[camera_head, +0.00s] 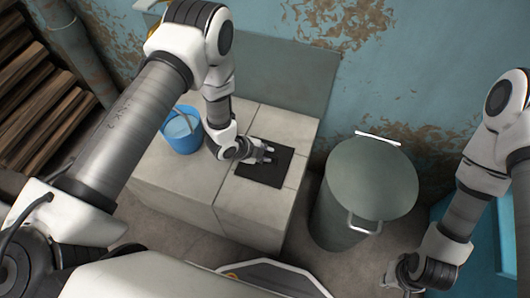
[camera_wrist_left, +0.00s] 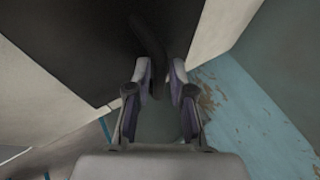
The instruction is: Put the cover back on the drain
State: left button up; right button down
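A black square plate (camera_head: 264,170), which looks like the drain cover, lies on the tiled block's top, near its right end. In the left wrist view the dark plate (camera_wrist_left: 75,35) fills the upper left, with a dark curved handle (camera_wrist_left: 149,40) rising from it. My left gripper (camera_head: 270,154) is right above the plate. Its fingers (camera_wrist_left: 162,82) stand on either side of the handle's end; I cannot tell if they grip it. The drain opening does not show. My right gripper (camera_head: 404,276) hangs low at the lower right, away from the plate, its fingers unclear.
A blue bucket (camera_head: 184,142) with pale liquid stands on the tiled block (camera_head: 240,215), left of my left gripper. A large grey lidded bin (camera_head: 368,180) stands on the floor to the right. A rusty blue wall (camera_head: 430,60) is behind. Wooden slats (camera_head: 40,105) are at the far left.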

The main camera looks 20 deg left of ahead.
pick_arm(q)
jog(key=shift+s, duration=0.1)
jog(key=v, duration=1.2)
